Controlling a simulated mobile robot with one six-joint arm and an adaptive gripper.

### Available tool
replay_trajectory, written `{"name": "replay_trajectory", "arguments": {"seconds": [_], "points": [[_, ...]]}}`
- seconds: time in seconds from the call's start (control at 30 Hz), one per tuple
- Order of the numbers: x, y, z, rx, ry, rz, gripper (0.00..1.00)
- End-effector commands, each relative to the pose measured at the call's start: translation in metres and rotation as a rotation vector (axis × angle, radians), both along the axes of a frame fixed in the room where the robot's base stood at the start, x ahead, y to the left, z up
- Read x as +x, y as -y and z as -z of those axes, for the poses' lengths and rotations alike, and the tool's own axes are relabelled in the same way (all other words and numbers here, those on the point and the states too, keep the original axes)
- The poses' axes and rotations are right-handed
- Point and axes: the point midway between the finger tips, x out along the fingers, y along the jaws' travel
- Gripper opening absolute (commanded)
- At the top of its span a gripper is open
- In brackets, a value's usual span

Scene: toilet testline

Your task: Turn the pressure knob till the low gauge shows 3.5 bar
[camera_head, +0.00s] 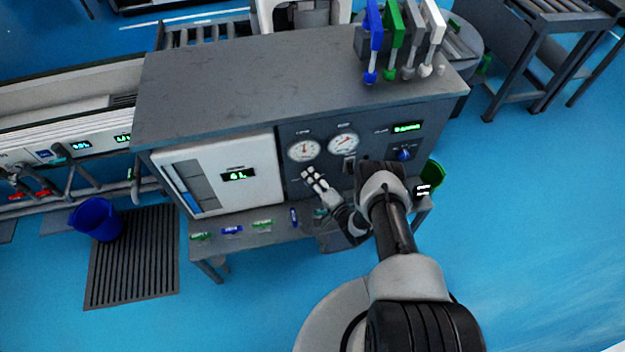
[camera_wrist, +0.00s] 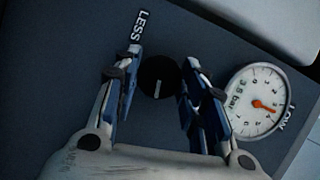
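The black round pressure knob (camera_wrist: 160,77) sits on the dark panel, with a light mark on its face and the word LESS beside it in the wrist view. My gripper (camera_wrist: 158,88) has one finger on each side of the knob, with the fingers spread; whether the right finger touches it is unclear. The low gauge (camera_wrist: 257,101) has a white dial, the printing 3.5 bar and an orange needle pointing toward the LOW label side; its exact reading is too small to tell. In the head view my gripper (camera_head: 316,180) is just below the gauges and hides the knob.
A second white gauge (camera_head: 343,145) is right of the low gauge (camera_head: 304,149). A blue knob (camera_head: 404,155) and a green display (camera_head: 407,127) are farther right. A white panel (camera_head: 228,175) is at left, with a narrow shelf (camera_head: 275,228) of small coloured items below.

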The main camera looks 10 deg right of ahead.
Motion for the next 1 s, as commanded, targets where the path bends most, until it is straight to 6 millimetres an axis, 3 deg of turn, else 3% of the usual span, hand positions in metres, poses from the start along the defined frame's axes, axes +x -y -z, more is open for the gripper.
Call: {"name": "replay_trajectory", "arguments": {"seconds": [0.3, 0.67, 0.77, 1.0], "points": [[0.000, 0.000, 0.000, 0.000, -0.001, 0.000, 0.59], [-0.004, 0.002, 0.000, -0.001, -0.002, 0.001, 0.59], [-0.015, 0.007, -0.001, 0.000, -0.002, 0.001, 0.59], [-0.061, 0.027, -0.004, 0.001, -0.004, 0.006, 0.59]]}}
